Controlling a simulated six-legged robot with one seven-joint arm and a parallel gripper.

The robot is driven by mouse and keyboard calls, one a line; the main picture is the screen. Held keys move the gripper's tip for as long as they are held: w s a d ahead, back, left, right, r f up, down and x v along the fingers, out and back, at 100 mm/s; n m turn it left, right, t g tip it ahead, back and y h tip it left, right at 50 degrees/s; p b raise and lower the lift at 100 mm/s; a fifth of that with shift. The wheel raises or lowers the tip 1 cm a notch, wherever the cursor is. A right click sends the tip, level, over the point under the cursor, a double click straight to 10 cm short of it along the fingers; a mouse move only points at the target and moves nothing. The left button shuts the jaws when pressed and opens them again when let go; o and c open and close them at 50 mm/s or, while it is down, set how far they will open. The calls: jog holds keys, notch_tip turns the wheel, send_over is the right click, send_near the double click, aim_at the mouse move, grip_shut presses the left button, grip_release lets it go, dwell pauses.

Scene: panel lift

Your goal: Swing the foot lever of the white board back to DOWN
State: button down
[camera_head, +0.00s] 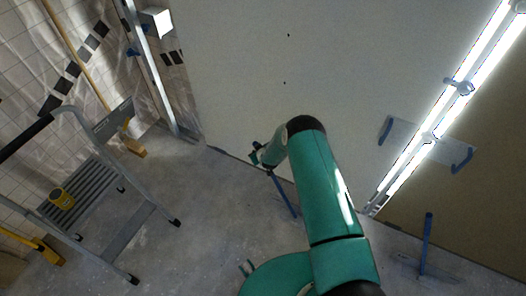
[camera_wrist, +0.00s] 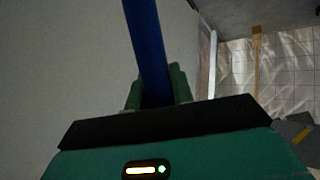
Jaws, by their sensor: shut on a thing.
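The white board (camera_head: 240,70) is a large pale panel that fills the upper middle of the head view; it also shows as the pale surface on the left of the wrist view (camera_wrist: 60,70). Its blue foot lever (camera_head: 285,196) slants up from the floor near the board's lower edge. My gripper (camera_head: 262,160) is at the lever's upper end, partly hidden by my arm. In the wrist view the blue lever (camera_wrist: 147,40) runs between the green fingers of my gripper (camera_wrist: 158,90), which is shut on it. The lever's foot is not clear.
A second blue lever (camera_head: 427,243) stands at the right by a tan board (camera_head: 470,195). A bright light strip (camera_head: 440,110) and a plate with blue handles (camera_head: 420,142) are beside it. The floor between is clear.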

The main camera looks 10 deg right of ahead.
jog(key=shift+w+a+f, duration=0.1)
jog(key=shift+a+f, duration=0.1)
jog(key=shift+a, duration=0.45)
jog(key=c, duration=1.2)
grip_release()
jog(key=shift+d, duration=0.2)
jog(key=shift+s+d+r, duration=0.15)
jog(key=shift+s+r, duration=0.2)
jog(key=v, duration=1.2)
jog(key=shift+s+r, duration=0.25)
jog(key=shift+r, duration=0.1)
